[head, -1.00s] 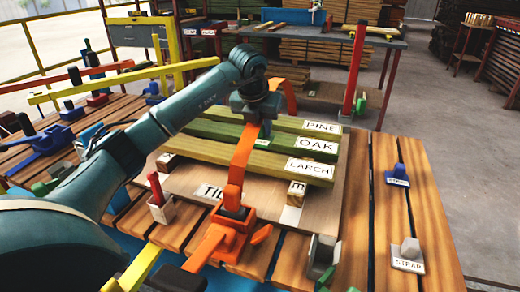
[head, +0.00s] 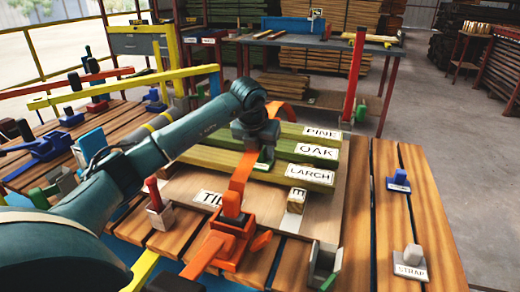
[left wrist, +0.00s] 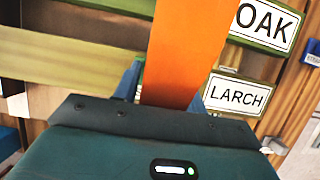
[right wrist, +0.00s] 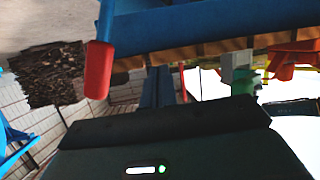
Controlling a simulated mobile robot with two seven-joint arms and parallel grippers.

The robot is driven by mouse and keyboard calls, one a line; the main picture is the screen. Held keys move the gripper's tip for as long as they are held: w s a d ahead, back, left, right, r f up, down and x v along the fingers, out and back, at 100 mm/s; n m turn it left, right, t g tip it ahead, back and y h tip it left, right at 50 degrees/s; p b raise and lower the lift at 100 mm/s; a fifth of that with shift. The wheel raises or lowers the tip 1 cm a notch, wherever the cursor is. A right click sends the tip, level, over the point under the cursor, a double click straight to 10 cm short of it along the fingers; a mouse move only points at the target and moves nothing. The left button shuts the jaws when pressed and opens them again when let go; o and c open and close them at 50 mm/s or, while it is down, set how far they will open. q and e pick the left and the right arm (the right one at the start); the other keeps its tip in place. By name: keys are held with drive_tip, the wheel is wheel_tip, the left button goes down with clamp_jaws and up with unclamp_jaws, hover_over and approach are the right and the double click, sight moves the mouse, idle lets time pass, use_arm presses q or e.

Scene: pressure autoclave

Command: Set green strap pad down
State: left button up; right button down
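My left gripper (head: 256,140) points down over the timber stack, close above the LARCH board (head: 265,166). A small green strap pad (head: 266,155) shows just under it, between the fingers, at the board's top; I cannot tell whether it touches the wood. In the left wrist view the fingers (left wrist: 165,85) stand apart on both sides of an orange strap (left wrist: 185,50), which hides the pad there. My right gripper (right wrist: 158,75) is shut and empty, away from the stack, and is out of the head view.
The OAK (head: 316,151) and PINE (head: 321,133) boards lie behind the LARCH one. An orange ratchet (head: 232,232) stands at the front edge. A grey STRAP block (head: 412,256) and a blue block (head: 398,178) sit on the slats at right. A red-tipped blue bar (right wrist: 98,70) is near my right gripper.

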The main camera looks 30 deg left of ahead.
use_arm(q)
drive_tip(key=shift+o, duration=0.6)
drive_tip(key=shift+r, duration=0.1)
use_arm(e)
drive_tip(key=shift+r, duration=0.1)
use_arm(q)
drive_tip(key=shift+r, duration=0.3)
drive_tip(key=p+v, duration=0.2)
drive_tip(key=v, duration=0.9)
drive_tip(key=shift+s+r, duration=0.2)
drive_tip(key=shift+s, duration=0.05)
use_arm(e)
drive_tip(key=shift+s+d+r+m, duration=0.1)
drive_tip(key=shift+d+r+m, duration=0.15)
drive_tip(key=shift+r, duration=0.3)
drive_tip(key=shift+s+d+r+m, duration=0.1)
drive_tip(key=shift+d+r+m, duration=0.1)
drive_tip(key=shift+r, duration=0.3)
use_arm(q)
drive_tip(key=shift+d+f, duration=0.1)
